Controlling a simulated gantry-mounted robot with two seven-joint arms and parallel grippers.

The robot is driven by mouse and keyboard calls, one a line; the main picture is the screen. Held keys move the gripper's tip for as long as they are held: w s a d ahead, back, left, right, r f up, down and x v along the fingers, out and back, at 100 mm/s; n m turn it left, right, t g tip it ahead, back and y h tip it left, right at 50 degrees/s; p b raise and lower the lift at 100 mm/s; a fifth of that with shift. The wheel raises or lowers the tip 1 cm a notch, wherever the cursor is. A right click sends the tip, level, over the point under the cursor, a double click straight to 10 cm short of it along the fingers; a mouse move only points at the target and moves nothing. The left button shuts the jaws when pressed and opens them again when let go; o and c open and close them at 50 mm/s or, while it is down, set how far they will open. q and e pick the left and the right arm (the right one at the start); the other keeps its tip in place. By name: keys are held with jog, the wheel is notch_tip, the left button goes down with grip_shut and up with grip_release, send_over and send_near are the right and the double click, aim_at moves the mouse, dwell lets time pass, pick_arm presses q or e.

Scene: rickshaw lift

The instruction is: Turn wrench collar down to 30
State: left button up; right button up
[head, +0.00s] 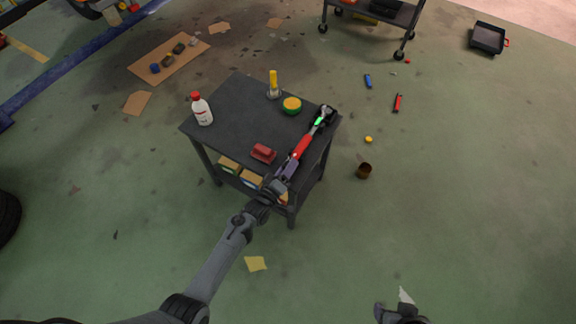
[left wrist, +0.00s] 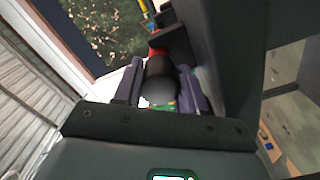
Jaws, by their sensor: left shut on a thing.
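The wrench lies along the right side of the dark cart top, with a red handle (head: 301,148) and a green-lit part toward its far end. My left gripper (head: 288,170) is at the wrench's near end, over the cart's front right edge. In the left wrist view its two purple fingers (left wrist: 160,92) are shut around the wrench's dark round collar end (left wrist: 158,80), with red just beyond it. The collar's scale marks are too small to read. My right gripper (head: 398,314) shows only partly at the bottom edge, away from the cart, and its jaws are unclear.
Boxes (head: 229,166) sit on the lower shelf. A brown can (head: 364,171) stands on the floor.

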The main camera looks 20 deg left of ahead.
pick_arm(q)
jog(key=shift+n, duration=0.6)
jog(key=o, duration=1.1)
jog(key=shift+c, duration=0.2)
jog(key=shift+f, duration=0.1)
jog(key=shift+f+m, duration=0.1)
jog(key=shift+m, duration=0.2)
